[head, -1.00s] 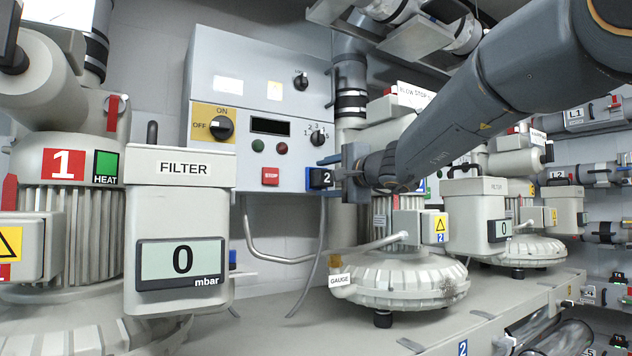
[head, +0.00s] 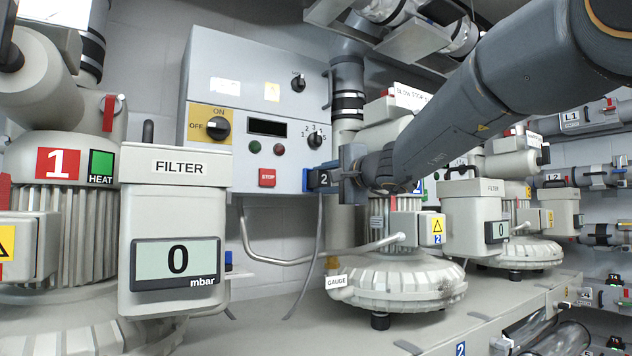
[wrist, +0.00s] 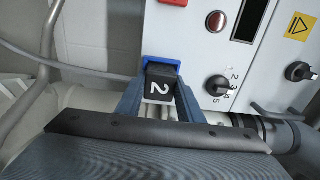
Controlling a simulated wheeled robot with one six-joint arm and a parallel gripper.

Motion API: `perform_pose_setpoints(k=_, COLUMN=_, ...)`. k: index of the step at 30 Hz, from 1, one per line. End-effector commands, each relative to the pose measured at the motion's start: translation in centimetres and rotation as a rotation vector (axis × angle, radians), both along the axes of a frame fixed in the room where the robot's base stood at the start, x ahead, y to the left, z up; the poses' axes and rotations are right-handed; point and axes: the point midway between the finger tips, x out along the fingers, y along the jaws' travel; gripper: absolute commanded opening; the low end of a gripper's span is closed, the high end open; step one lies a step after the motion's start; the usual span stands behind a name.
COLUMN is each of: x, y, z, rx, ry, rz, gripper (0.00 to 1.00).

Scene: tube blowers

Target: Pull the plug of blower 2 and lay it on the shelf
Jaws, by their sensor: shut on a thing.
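My gripper (head: 332,178) is at the lower right corner of the grey control box. It is shut on the black plug (head: 320,179), which carries a white 2. In the wrist view, the plug (wrist: 160,87) sits between both fingers. Its far end is at the blue-framed socket (wrist: 161,61) on the box's lower edge; I cannot tell how far in it sits. The blue socket also shows in the head view (head: 306,181). Blower 2 (head: 400,285) stands below and to the right. The grey shelf (head: 265,318) runs under the box and is bare there.
The control box (head: 250,80) has knobs, a dark display and a red stop button (head: 267,178). The filter box (head: 175,215) and blower 1 (head: 60,200) stand at the left. Bent pipe and a cable (head: 315,265) run below the box. More blowers and pipes crowd the right.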

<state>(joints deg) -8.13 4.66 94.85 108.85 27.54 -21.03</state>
Motion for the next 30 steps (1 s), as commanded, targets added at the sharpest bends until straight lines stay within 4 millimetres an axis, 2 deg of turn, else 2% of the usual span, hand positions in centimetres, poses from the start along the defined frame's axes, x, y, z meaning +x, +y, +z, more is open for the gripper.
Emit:
perform_pose_setpoints(k=8, x=-0.4, y=-0.3, z=0.0, rx=-0.001, ry=-0.001, rz=-0.001, gripper=0.02)
perform_pose_setpoints(k=30, x=-3.1, y=-2.2, z=0.0, rx=0.001, ry=-0.001, rz=-0.001, gripper=0.02)
